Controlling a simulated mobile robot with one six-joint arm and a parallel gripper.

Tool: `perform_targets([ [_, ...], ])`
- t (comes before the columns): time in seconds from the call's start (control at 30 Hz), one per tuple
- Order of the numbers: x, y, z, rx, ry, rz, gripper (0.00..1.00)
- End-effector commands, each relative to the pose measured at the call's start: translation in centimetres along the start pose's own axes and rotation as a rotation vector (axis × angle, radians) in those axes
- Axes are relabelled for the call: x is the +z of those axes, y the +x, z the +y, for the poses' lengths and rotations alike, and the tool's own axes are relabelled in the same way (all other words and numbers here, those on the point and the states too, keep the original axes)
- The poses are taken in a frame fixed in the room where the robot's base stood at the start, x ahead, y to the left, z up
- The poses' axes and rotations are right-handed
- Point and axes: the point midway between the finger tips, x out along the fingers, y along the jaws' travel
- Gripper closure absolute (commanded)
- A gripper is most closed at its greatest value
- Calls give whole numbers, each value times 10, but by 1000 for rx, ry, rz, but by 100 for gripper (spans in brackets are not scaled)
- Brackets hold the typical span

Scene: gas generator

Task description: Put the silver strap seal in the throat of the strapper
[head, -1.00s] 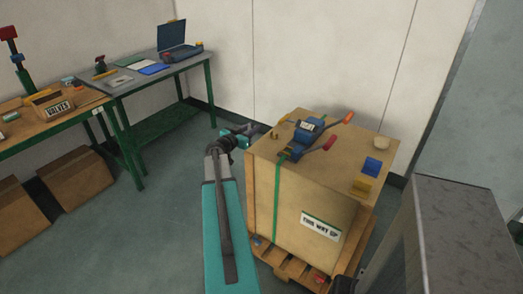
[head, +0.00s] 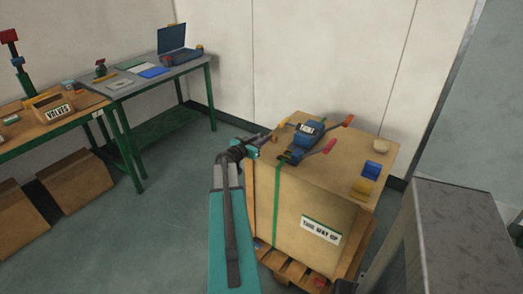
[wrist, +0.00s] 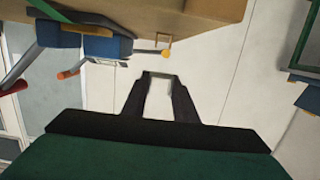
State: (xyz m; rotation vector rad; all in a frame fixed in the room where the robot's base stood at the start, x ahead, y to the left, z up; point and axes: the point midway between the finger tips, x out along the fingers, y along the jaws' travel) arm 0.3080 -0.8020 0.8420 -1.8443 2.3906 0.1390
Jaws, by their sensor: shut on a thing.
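The strapper (head: 308,132) is a blue tool with orange and red handles. It lies on top of the brown crate (head: 333,165), on the green strap, and shows at the upper left of the wrist view (wrist: 90,42). I cannot make out its throat clearly. My gripper (head: 268,138) is at the crate's left top edge, just left of the strapper and apart from it. In the wrist view my gripper (wrist: 160,79) is shut on a small pale piece, the silver strap seal (wrist: 160,74), held at the fingertips. The seal is too small to tell in the head view.
Blue (head: 373,170) and yellow (head: 364,187) blocks and a pale round item (head: 381,145) sit on the crate's right side. A small brass-coloured piece (head: 284,122) stands near the strapper. A grey bench (head: 190,82) stands at the back left. Floor left of the crate is clear.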

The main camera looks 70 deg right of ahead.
Motion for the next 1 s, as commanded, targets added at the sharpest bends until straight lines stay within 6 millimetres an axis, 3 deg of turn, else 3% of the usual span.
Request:
perform_targets([
  [0.17, 14, 2, 0, 0, -1, 0, 95],
  [0.57, 17, 2, 0, 0, 0, 0, 95],
  [1.0, 53, 9, 0, 0, -1, -1, 95],
])
